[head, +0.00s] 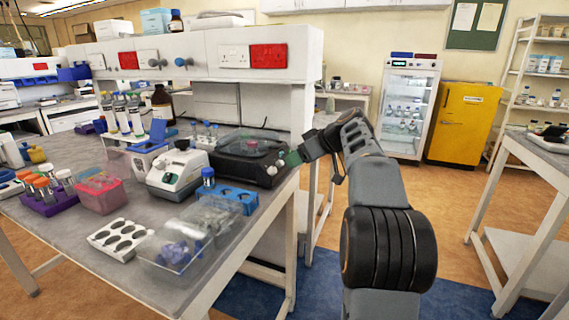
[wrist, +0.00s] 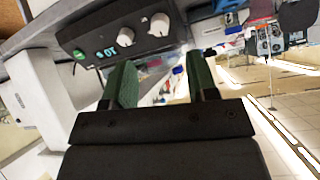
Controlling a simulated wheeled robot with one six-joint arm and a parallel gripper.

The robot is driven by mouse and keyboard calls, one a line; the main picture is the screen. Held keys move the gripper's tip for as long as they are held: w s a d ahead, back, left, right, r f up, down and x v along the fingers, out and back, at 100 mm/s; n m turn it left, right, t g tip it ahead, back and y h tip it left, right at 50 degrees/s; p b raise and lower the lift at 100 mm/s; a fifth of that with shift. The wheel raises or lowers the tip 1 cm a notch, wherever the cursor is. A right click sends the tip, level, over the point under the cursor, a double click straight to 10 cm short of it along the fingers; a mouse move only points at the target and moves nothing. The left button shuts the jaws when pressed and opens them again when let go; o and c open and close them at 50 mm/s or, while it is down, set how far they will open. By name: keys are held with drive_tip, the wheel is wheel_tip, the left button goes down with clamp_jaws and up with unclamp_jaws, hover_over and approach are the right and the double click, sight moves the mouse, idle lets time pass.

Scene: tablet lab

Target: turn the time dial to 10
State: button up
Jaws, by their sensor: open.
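A black device (head: 248,157) with a clear lid sits at the right end of the bench. Its front panel in the wrist view (wrist: 100,32) carries two white dials, one (wrist: 125,36) nearer the display and one (wrist: 159,22) farther right. I cannot tell which is the time dial. A small lit display (wrist: 106,51) shows teal characters too small to read surely, beside a green button (wrist: 79,54). My gripper (wrist: 162,78) is open, its green fingers apart with nothing between them, and near the dials. In the head view, my gripper (head: 290,160) is at the device's right front corner.
A white-and-grey instrument (head: 178,174) stands left of the device. A blue rack (head: 235,197) with a capped tube (head: 208,178) is in front. A clear bin (head: 188,240) and a white well tray (head: 120,238) lie near the bench edge. Open floor lies right of the bench.

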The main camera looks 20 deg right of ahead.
drive_tip(key=shift+p+v, duration=0.35)
drive_tip(key=shift+v, duration=2.25)
wheel_tip(320, 180, down, 7)
drive_tip(key=s+d+m+g+h, duration=0.1)
drive_tip(key=d+m+h, duration=0.1)
drive_tip(key=m, duration=0.5)
drive_tip(key=s+a+f+m+g+h+p, duration=0.2)
drive_tip(key=s+a+m+p, duration=0.1)
drive_tip(key=s+a+p, duration=0.2)
drive_tip(key=s+a+r+n+h+p, duration=0.1)
drive_tip(key=s+a+r+n+p, duration=0.1)
drive_tip(key=s+a+p, duration=0.5)
drive_tip(key=s+a+r+n+g+h+p, duration=0.1)
drive_tip(key=s+a+r+p, duration=0.3)
drive_tip(key=s+a+p, duration=0.4)
drive_tip(key=shift+s+a+n+g+h, duration=0.3)
drive_tip(key=shift+a+n, duration=0.2)
drive_tip(key=shift+a, duration=0.15)
